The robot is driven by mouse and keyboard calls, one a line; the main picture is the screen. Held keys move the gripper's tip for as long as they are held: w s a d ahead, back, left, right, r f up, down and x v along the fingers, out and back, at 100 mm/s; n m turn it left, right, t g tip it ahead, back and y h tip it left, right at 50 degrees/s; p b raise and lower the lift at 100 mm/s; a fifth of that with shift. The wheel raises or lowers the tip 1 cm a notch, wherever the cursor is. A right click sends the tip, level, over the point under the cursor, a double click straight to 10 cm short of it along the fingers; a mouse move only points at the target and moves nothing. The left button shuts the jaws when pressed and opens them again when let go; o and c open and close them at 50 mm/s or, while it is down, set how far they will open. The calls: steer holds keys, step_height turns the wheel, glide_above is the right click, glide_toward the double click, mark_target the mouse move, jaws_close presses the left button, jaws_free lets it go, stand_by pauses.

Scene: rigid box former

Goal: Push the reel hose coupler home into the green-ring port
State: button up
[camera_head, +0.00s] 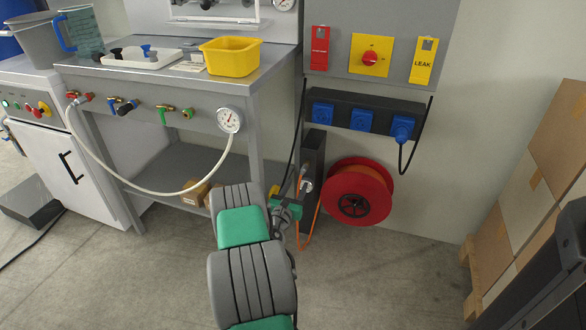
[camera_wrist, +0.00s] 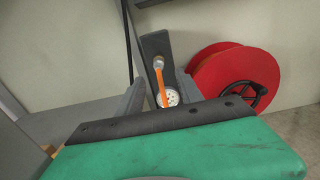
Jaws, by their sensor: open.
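The green-ring port (camera_head: 187,112) is on the front of the grey bench, rightmost of the coloured ports. The silver reel hose coupler (camera_head: 307,185) is at a dark upright holder (camera_head: 314,150) beside the reel, with the orange hose (camera_head: 309,238) hanging below it. In the wrist view the coupler (camera_wrist: 169,98) appears as a pale round end between my fingers, with orange hose above it. My gripper (camera_head: 290,198) is low in front of the holder, open; its fingers (camera_wrist: 160,88) stand on either side of the coupler. Whether they touch it I cannot tell.
The red hose reel (camera_head: 357,172) is right of the holder. A white hose (camera_head: 110,178) loops from the red port (camera_head: 85,97) to a gauge (camera_head: 229,119). A blue port (camera_head: 126,107) sits between red and green. Cartons (camera_head: 525,190) stand at right; the floor between is clear.

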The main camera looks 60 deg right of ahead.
mark_target(301, 175)
steer(key=shift+w+d, duration=0.15)
steer(key=shift+d, duration=0.25)
steer(key=d, duration=0.2)
steer(key=w+d, duration=0.1)
steer(key=d, duration=0.5)
steer(key=shift+w+d+b, duration=0.1)
steer(key=shift+w+b, duration=0.15)
steer(key=shift+b, duration=0.15)
stand_by(0.6)
jaws_close()
stand_by(0.3)
stand_by(1.0)
